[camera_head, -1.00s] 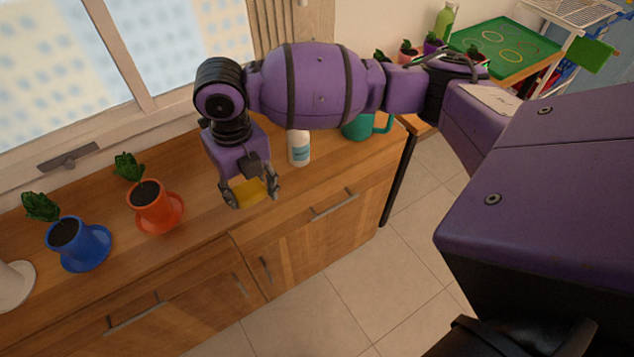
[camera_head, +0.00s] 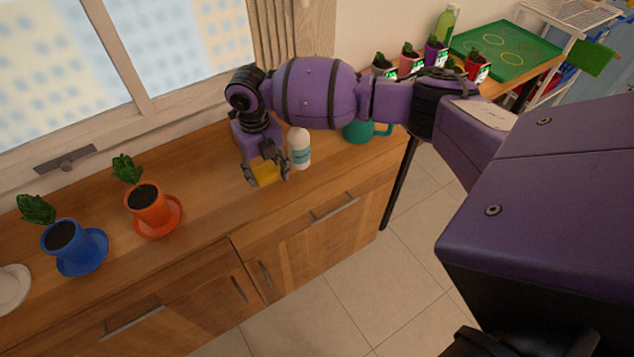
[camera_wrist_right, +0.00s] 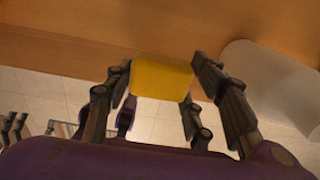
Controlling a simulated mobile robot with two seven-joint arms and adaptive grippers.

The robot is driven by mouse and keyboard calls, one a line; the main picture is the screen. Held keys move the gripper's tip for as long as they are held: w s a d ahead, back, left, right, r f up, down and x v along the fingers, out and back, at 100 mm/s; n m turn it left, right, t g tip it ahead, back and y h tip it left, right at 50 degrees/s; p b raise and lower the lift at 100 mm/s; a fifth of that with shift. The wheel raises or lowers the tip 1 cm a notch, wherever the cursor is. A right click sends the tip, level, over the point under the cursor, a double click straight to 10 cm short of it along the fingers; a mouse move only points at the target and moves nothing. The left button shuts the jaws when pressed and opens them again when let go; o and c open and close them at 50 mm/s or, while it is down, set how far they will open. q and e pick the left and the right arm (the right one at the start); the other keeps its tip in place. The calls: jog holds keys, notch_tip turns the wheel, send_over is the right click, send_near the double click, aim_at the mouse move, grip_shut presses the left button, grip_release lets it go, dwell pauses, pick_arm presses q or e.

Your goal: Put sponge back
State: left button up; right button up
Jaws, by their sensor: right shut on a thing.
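A yellow sponge (camera_head: 264,174) is held between the fingers of my right gripper (camera_head: 268,180), over the wooden counter close to a white bottle. The right wrist view also shows the yellow sponge (camera_wrist_right: 161,77), with the fingers of the right gripper (camera_wrist_right: 160,85) on either side of it. Whether the sponge touches the counter is hard to tell. My left gripper does not show in the head view.
The white bottle (camera_head: 299,148) stands just right of the gripper, with a teal mug (camera_head: 358,131) beyond it. Orange (camera_head: 148,207) and blue (camera_head: 72,243) plant pots stand to the left on the wooden counter (camera_head: 205,222). Counter between pots and gripper is clear.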

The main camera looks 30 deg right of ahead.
aim_at(267, 177)
jog(key=shift+w+d+f, duration=0.1)
jog(key=shift+w+f, duration=0.05)
jog(key=shift+w, duration=0.1)
notch_tip(267, 177, down, 3)
jog(key=shift+w+f, duration=0.1)
jog(key=shift+f, duration=0.1)
jog(key=o, duration=1)
